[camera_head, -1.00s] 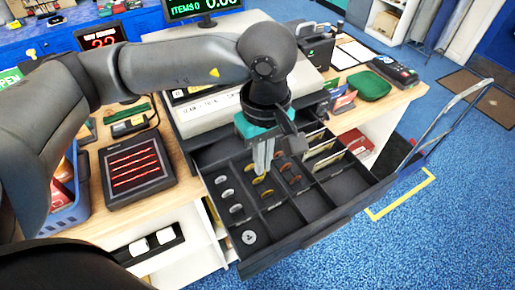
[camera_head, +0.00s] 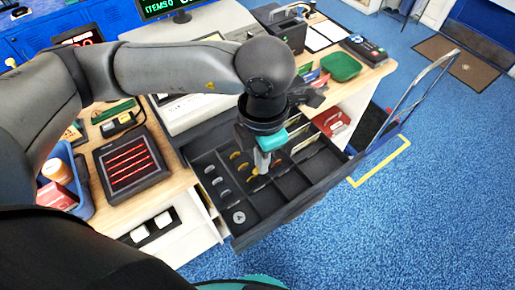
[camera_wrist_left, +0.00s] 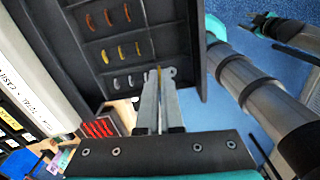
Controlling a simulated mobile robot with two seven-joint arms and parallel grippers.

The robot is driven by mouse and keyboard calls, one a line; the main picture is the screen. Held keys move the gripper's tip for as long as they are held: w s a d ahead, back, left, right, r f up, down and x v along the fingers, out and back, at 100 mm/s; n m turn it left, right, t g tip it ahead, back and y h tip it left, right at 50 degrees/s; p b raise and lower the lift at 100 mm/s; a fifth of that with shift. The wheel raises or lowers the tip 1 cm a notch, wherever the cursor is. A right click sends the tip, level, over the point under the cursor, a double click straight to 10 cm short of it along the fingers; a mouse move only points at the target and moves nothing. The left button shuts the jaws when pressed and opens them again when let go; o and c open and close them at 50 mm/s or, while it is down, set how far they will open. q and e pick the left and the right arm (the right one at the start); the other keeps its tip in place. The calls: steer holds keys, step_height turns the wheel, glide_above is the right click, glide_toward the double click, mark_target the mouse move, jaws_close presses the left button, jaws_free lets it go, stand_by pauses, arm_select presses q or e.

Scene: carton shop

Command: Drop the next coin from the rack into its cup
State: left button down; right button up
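The coin rack (camera_head: 219,161) is in the open black drawer, with rows of silver coins (camera_head: 218,180), gold coins (camera_head: 236,155) and copper coins (camera_wrist_left: 108,17). Dark cups lie along the drawer's front; the silver-row cup (camera_head: 246,225) has a pale coin (camera_head: 239,217) lying in it. My left gripper (camera_head: 262,170) points down over the front of the gold row. In the left wrist view its fingers (camera_wrist_left: 160,95) are close together, with a gold coin (camera_wrist_left: 159,73) edge-on between the tips. The fingers hide part of the gold row and its cup in the head view.
Banknote slots (camera_head: 305,150) fill the drawer's right back. A register stands behind the drawer. A dark tray with red lines (camera_head: 134,165) and a blue basket (camera_head: 80,190) are on the left counter. A hand cart (camera_head: 405,95) stands at the right.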

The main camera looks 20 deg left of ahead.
arm_select(q)
steer(key=shift+n, duration=0.7)
step_height(320, 180, down, 6)
steer(key=b, duration=0.3)
steer(key=shift+s+d+r, duration=0.15)
steer(key=c, duration=1)
jaws_free()
steer(key=shift+r, duration=0.1)
step_height(320, 180, up, 15)
